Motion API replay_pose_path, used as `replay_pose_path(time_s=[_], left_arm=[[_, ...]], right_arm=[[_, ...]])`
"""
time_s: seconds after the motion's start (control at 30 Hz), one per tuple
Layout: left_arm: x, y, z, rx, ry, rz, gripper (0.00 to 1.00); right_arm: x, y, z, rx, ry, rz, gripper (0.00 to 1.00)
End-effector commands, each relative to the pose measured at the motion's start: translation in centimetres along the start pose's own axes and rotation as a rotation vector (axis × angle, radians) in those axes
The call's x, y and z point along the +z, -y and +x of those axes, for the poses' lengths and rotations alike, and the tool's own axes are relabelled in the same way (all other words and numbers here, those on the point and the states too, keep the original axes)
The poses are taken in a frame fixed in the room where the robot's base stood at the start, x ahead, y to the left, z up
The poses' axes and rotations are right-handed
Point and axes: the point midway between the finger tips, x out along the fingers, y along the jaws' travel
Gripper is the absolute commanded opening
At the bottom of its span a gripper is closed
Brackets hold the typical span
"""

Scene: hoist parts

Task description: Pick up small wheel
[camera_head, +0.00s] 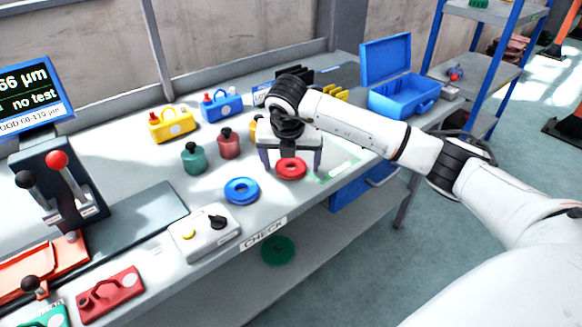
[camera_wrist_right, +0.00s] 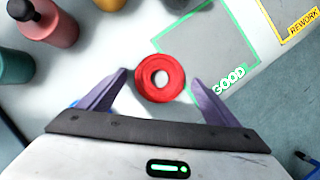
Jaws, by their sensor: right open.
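The small wheel appears to be the red ring (camera_head: 291,168), lying flat on the grey table. In the right wrist view the red ring (camera_wrist_right: 160,78) lies just beyond and between the fingertips. My right gripper (camera_head: 290,163) is open above it, with one finger on either side; the right wrist view also shows the open fingers (camera_wrist_right: 158,80). I cannot tell the exact height gap. A blue ring (camera_head: 241,190) lies on the table to the left, and a green ring (camera_head: 277,250) lies on the lower shelf. My left gripper is not in view.
Green (camera_head: 194,158) and red (camera_head: 229,143) bottles stand left of the gripper. A green-outlined GOOD area (camera_wrist_right: 226,58) is beside the red ring. Yellow (camera_head: 171,124) and blue (camera_head: 221,106) parts, and an open blue case (camera_head: 402,95), are further back. A grey switch box (camera_head: 204,237) stands near the front edge.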

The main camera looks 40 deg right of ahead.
Motion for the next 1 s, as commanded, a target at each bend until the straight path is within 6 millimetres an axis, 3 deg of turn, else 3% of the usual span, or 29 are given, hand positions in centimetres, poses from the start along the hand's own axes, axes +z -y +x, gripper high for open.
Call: replay_pose_path(time_s=[0.13,0.5,0.77,1.0], left_arm=[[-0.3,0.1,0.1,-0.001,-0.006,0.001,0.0],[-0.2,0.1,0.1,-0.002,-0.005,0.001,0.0],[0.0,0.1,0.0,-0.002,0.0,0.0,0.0],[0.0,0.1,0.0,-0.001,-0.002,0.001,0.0]], right_arm=[[0.0,0.0,0.0,0.0,0.0,0.0,0.84],[0.0,0.0,-0.1,0.001,0.0,0.0,0.22],[0.3,-0.1,-0.5,0.004,0.004,0.002,0.23],[1.8,-0.2,-3.8,0.007,0.008,0.003,0.23]])
